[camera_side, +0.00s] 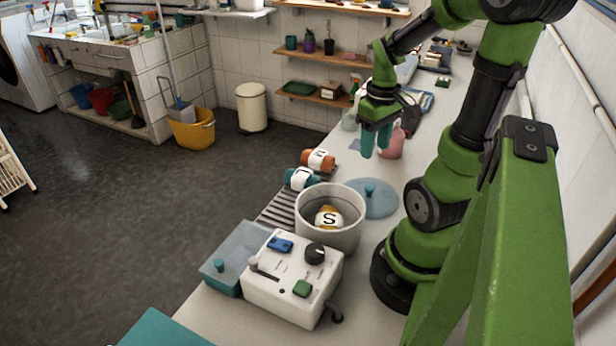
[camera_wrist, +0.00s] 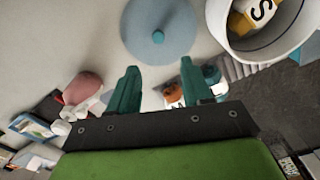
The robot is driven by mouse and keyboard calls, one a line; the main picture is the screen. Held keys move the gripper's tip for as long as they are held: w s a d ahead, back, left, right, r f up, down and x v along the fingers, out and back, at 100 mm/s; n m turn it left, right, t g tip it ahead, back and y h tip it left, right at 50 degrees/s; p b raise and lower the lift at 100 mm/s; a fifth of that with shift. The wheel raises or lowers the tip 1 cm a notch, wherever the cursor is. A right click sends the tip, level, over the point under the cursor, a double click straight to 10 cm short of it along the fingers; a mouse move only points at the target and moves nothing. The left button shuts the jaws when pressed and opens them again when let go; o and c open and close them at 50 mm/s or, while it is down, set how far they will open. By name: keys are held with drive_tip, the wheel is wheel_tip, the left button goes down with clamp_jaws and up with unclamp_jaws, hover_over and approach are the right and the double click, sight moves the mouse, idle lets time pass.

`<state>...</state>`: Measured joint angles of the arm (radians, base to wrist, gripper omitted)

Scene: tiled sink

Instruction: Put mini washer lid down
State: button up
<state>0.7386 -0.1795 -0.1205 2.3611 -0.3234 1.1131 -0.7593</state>
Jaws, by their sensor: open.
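The mini washer lid, a round blue disc (camera_side: 383,206) with a teal knob, lies flat on the counter beside the washer tub. It also shows at the top of the wrist view (camera_wrist: 140,45). The white washer tub (camera_side: 343,242) is uncovered, and a yellow-and-white roll marked S (camera_side: 328,218) lies inside. The tub also shows at the top right of the wrist view (camera_wrist: 217,22). My gripper (camera_side: 376,147) has teal fingers, open and empty, raised above the counter behind the lid and apart from it. Its fingers also show in the wrist view (camera_wrist: 157,82).
The white control box (camera_side: 285,275) and a teal bin (camera_side: 222,270) stand in front of the tub. Orange (camera_side: 318,159) and teal (camera_side: 300,179) rolls lie on a slatted rack to the left. A pink bottle (camera_side: 394,147) stands near my gripper.

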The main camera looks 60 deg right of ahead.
drive_tip(key=w+a+r+t, duration=0.2)
drive_tip(key=a+r, duration=0.1)
drive_tip(key=a, duration=0.4)
drive_tip(key=w+a+r+t+y, duration=0.1)
drive_tip(key=w+a+r+t, duration=0.1)
drive_tip(key=a, duration=0.5)
drive_tip(key=w+a+r+t+y, duration=0.1)
drive_tip(key=w+a+r+t, duration=0.2)
drive_tip(key=a+r, duration=0.2)
drive_tip(key=a, duration=0.3)
drive_tip(key=shift+w+r, duration=0.2)
drive_tip(key=shift+w, duration=0.2)
